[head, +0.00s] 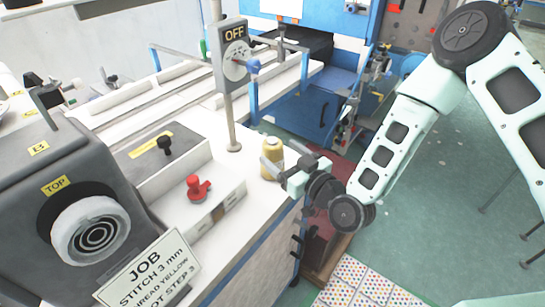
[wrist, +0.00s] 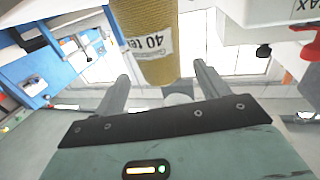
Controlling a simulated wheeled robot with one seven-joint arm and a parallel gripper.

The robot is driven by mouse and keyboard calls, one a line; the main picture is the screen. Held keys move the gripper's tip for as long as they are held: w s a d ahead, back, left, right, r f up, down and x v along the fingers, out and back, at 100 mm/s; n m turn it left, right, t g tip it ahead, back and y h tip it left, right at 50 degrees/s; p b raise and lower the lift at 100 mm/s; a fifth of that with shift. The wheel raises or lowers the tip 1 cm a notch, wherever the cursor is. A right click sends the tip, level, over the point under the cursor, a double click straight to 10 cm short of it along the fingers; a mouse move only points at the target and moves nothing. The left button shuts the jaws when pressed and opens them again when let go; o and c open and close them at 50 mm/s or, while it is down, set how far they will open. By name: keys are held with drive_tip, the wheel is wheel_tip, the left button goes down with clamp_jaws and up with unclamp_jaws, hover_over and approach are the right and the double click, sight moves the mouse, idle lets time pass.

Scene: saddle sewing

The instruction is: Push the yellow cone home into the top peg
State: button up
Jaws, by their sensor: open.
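The yellow cone (head: 272,158) stands at the right edge of the white machine table in the head view. In the wrist view the yellow cone (wrist: 148,45) is large, carries a white label reading "40 te…", and its lower end reaches toward the space between my fingers. My gripper (wrist: 162,78) is open, with one finger on each side of the cone's lower end and visible gaps. In the head view my gripper (head: 278,160) is right beside the cone, partly overlapping it. I cannot make out the top peg; a grey housing (head: 50,160) with a dial is labelled "TOP".
A job card (head: 150,275) reads "STITCH 3 mm" and "YELLOW". A red knob (head: 198,188) and a black knob (head: 165,145) rise from the table. A blue machine (head: 300,95) stands behind; the green floor (head: 440,170) is open at right.

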sight(280, 154)
drive_tip(key=p+x, duration=0.1)
drive_tip(key=x, duration=0.3)
drive_tip(key=shift+a+f, duration=0.1)
drive_tip(key=c, duration=1.1)
drive_tip(key=shift+c, duration=0.2)
